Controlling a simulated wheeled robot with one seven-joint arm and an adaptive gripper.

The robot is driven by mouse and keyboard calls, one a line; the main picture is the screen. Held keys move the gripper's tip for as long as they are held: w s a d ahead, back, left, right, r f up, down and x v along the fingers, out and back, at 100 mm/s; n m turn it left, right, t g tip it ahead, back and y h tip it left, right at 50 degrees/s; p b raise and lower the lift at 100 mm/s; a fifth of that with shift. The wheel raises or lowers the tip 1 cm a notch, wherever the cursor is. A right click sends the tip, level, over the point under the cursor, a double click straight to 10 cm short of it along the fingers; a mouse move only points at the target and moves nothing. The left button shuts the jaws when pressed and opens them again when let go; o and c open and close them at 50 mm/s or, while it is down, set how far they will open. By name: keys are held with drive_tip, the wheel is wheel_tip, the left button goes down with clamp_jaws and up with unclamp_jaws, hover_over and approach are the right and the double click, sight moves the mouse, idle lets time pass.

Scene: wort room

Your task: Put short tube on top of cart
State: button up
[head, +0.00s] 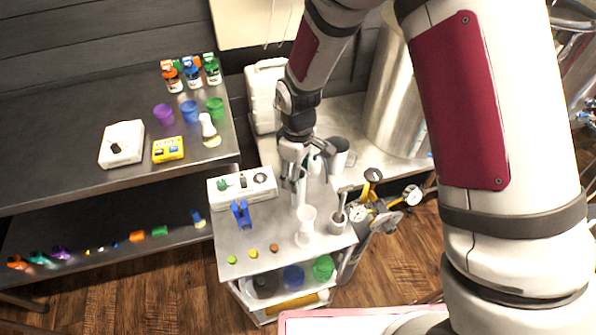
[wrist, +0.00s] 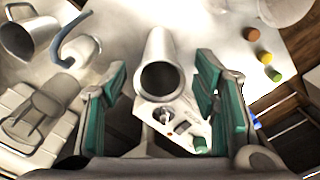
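The short tube is most likely the pale, hollow cylinder (wrist: 157,46) between my fingers in the wrist view, its open end facing the camera. In the head view a pale tube (head: 300,192) shows just below my gripper (head: 295,172), over the cart top (head: 232,240). I cannot tell whether it touches the cart. In the wrist view my gripper (wrist: 160,82) is open, with teal pads on both sides of the tube and visible gaps to it. My arm hides part of the cart's back right.
A dark bench (head: 70,150) stands left. A metal mug (head: 340,153) stands behind.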

drive_tip(key=s+d+r+m+t+b, duration=0.1)
drive_tip(key=d+r, duration=0.2)
drive_tip(key=r, duration=0.7)
drive_tip(key=s+d+r+m+b, duration=0.1)
drive_tip(key=d+r, duration=0.1)
drive_tip(key=r, duration=0.8)
drive_tip(key=s+d+r+m+t, duration=0.2)
drive_tip(key=s+d+r+m, duration=0.3)
drive_tip(key=s, duration=0.3)
drive_tip(key=s+d+r+m+t, duration=0.2)
drive_tip(key=s+d+r+m, duration=0.3)
drive_tip(key=s+d, duration=0.3)
drive_tip(key=shift+s+d+r+t, duration=0.15)
drive_tip(key=shift+s+r+t, duration=0.15)
drive_tip(key=shift+s+r, duration=0.3)
